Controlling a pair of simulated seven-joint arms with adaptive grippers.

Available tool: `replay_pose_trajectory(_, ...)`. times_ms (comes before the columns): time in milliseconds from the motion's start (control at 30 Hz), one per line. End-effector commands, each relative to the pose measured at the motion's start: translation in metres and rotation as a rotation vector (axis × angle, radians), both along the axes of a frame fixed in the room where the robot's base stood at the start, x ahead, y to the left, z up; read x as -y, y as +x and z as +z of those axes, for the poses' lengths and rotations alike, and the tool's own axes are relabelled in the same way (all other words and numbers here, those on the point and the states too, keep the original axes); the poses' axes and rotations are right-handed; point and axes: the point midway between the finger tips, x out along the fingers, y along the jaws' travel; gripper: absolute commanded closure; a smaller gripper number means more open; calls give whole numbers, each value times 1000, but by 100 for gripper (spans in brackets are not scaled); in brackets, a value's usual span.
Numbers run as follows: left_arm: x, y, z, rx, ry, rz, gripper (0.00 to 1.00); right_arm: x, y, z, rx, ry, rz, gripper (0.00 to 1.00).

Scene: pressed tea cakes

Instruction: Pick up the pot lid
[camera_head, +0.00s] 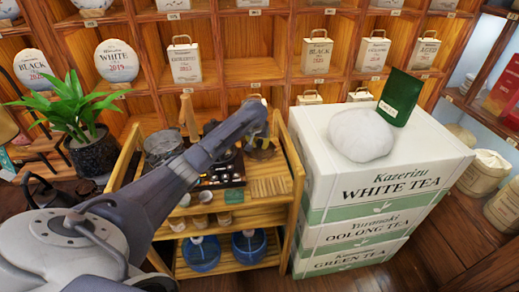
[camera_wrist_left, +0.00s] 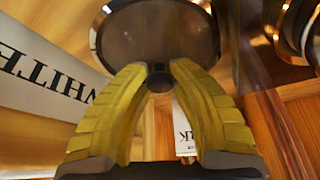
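The pot lid (camera_wrist_left: 155,35) is a dark round disc with a shiny metal rim, at the top of the left wrist view. Its small dark knob (camera_wrist_left: 158,80) sits between the yellow fingertips of my left gripper (camera_wrist_left: 157,72), which appear closed on it. In the head view my left gripper (camera_head: 262,146) is over the back right of the wooden cart, and its arm hides part of the cart top. I cannot make out the lid clearly there. My right gripper is not in view.
The wooden cart (camera_head: 284,215) carries a metal pot (camera_head: 162,146), a dark tray and several cups. Stacked tea boxes (camera_head: 390,188) stand close on the right, with a pale round cake (camera_head: 361,135) and a green packet (camera_head: 400,97) on top. A potted plant (camera_head: 92,150) stands left.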

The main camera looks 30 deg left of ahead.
Motion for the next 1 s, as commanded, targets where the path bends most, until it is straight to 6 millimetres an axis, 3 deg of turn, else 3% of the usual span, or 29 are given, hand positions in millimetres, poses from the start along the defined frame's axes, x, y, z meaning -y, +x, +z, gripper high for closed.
replay_pose_trajectory(167,0,0,0,0,0,0,100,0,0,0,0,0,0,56)
replay_pose_trajectory(667,0,0,3,0,0,0,100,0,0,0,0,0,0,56)
replay_pose_trajectory(867,0,0,17,2,-1,-1,100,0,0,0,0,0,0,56)
replay_pose_trajectory(1000,0,1,37,3,-1,-1,100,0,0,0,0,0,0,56)
